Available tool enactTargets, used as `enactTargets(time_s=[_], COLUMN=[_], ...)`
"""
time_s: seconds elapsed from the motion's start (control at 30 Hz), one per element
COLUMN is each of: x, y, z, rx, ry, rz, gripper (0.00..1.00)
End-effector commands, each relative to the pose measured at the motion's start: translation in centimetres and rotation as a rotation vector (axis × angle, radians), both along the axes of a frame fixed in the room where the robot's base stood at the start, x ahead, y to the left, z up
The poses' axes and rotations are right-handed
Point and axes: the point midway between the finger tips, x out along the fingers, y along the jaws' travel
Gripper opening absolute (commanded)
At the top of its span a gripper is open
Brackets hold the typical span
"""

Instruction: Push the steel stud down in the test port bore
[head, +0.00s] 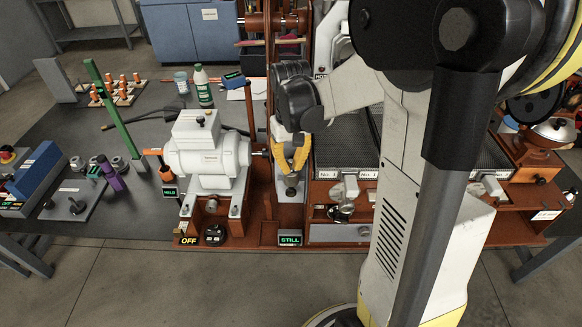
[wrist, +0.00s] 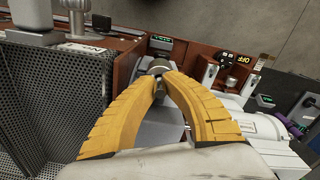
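My gripper (head: 291,172) has two yellow ribbed fingers that point down over the narrow grey unit in the middle of the bench. In the wrist view its fingertips (wrist: 161,77) come together, with no clear gap at the very tips. A small round steel part (wrist: 153,64), which looks like the stud, shows just beyond the tips. In the head view a steel part (head: 291,191) shows just below the fingers. I cannot tell whether the tips touch it. The bore itself is hidden.
A white motor-like machine (head: 208,152) stands close on the left, with an "OFF" sign (head: 188,240) at its front. A "STILL" sign (head: 290,240) is below the grey unit. Dark perforated trays (head: 340,148) stand close on the right. A green bottle (head: 203,87) stands behind.

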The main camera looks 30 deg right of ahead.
Motion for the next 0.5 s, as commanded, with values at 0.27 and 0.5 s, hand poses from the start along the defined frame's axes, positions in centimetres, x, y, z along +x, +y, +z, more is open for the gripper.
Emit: enactTargets(time_s=[0.27, 0.5], x=[0.0, -0.01], y=[0.0, 0.0], z=[-0.19, -0.15], rx=[0.0, 0.0], ry=[0.0, 0.0], rz=[0.0, 0.0], gripper=[0.23, 0.3])
